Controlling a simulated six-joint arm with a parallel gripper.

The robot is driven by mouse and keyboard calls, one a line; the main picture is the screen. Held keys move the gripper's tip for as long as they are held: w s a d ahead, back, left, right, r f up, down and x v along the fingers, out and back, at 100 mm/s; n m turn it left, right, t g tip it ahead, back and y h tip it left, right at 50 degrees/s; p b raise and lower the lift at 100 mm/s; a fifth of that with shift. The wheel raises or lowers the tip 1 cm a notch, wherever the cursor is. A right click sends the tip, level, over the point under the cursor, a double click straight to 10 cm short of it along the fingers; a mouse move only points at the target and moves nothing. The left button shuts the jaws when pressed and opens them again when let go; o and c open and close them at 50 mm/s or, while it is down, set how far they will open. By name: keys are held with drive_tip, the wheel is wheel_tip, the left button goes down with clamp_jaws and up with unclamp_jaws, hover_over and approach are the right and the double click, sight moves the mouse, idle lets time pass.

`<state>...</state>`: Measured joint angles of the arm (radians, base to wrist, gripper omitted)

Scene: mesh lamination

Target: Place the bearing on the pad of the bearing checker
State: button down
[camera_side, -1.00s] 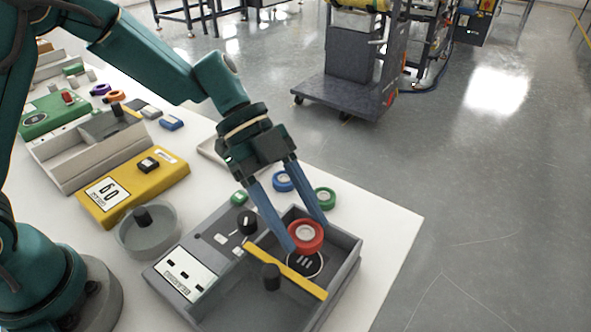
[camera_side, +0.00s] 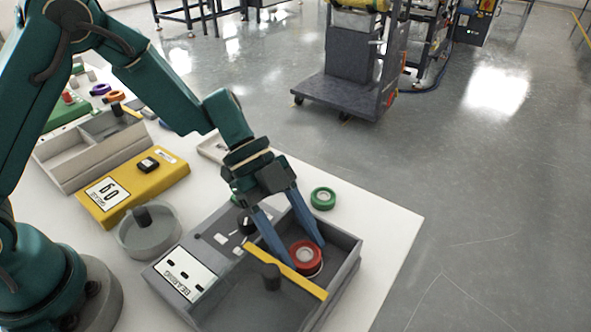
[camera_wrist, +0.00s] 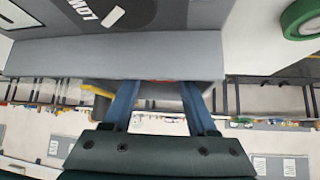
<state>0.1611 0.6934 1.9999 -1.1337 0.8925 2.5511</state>
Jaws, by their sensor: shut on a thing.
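The red bearing (camera_side: 306,254), a ring with a pale centre, is between the blue fingers of my gripper (camera_side: 304,251) in the side view. My gripper is shut on it and points down into the grey bearing checker (camera_side: 345,290). The bearing is low over the round pad (camera_side: 319,272) in the checker's open tray, behind the yellow bar. I cannot tell whether bearing and pad touch. In the wrist view the fingers (camera_wrist: 160,100) show, with only a thin red sliver between them.
The yellow bar (camera_side: 284,271) with a black knob crosses the tray close to the fingers. A green ring (camera_side: 323,198) lies on the table behind the checker. A round grey dish (camera_side: 160,240) and a yellow gauge box (camera_side: 125,195) stand to the left.

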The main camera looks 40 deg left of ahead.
drive_tip(key=shift+c, duration=2.4)
unclamp_jaws()
drive_tip(key=shift+f, duration=0.1)
drive_tip(key=shift+r, duration=0.3)
drive_tip(key=v, duration=1.2)
drive_tip(key=s+a+r+n+t+y, duration=0.1)
drive_tip(key=s+a+n+t+y, duration=0.2)
drive_tip(key=s+n, duration=0.3)
drive_tip(key=s+a+r+n+t+y, duration=0.2)
drive_tip(key=s+a+n+t+y, duration=0.2)
drive_tip(key=n, duration=1)
drive_tip(key=shift+s+a+r+y, duration=0.15)
drive_tip(key=shift+s+a+y, duration=0.8)
drive_tip(key=shift+s, duration=0.25)
